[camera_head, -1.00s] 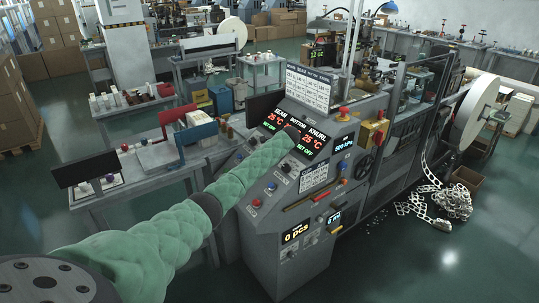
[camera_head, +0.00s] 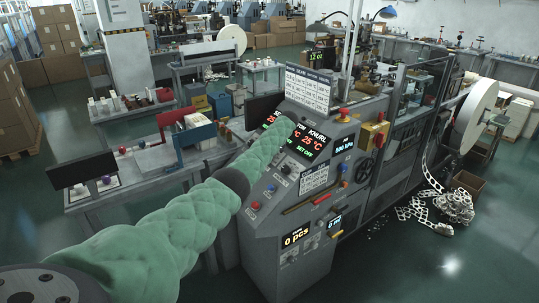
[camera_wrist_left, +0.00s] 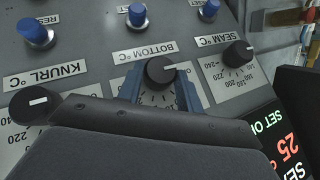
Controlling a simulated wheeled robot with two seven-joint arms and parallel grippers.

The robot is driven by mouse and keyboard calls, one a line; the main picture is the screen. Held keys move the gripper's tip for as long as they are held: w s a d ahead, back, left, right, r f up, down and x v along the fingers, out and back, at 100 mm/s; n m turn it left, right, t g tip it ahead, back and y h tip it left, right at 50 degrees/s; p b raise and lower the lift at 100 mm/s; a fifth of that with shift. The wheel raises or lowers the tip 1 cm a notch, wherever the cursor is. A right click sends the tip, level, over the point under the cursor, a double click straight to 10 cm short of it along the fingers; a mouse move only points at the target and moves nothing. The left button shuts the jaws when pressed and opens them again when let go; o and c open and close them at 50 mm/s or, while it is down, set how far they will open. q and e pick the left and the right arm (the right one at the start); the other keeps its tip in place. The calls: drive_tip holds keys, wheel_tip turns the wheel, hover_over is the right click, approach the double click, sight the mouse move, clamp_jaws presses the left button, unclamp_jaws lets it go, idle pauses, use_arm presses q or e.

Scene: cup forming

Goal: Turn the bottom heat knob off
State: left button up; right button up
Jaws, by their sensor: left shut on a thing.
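The bottom heat knob (camera_wrist_left: 160,72) is a round black knob with a white pointer line, under the upside-down label BOTTOM °C in the left wrist view. Its pointer points to the right in that view. My left gripper (camera_wrist_left: 160,86) has its two blue-padded fingers on either side of the knob and is shut on it. The lower part of the dial is hidden by the gripper's body. In the head view my green-sleeved left arm reaches to the console (camera_head: 261,203) and hides the gripper and the knob. My right gripper is not in view.
The black SEAM knob (camera_wrist_left: 237,54) sits right of the bottom knob, and the KNURL knob (camera_wrist_left: 35,104) sits left, close to the gripper. Blue buttons (camera_wrist_left: 137,14) line the panel's upper part. The temperature display (camera_head: 304,142) is partly covered by my arm.

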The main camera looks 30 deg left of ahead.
use_arm(q)
drive_tip(key=o, duration=0.9)
drive_tip(key=shift+s+a, duration=0.1)
drive_tip(key=shift+c, duration=0.2)
drive_tip(key=shift+o, duration=0.7)
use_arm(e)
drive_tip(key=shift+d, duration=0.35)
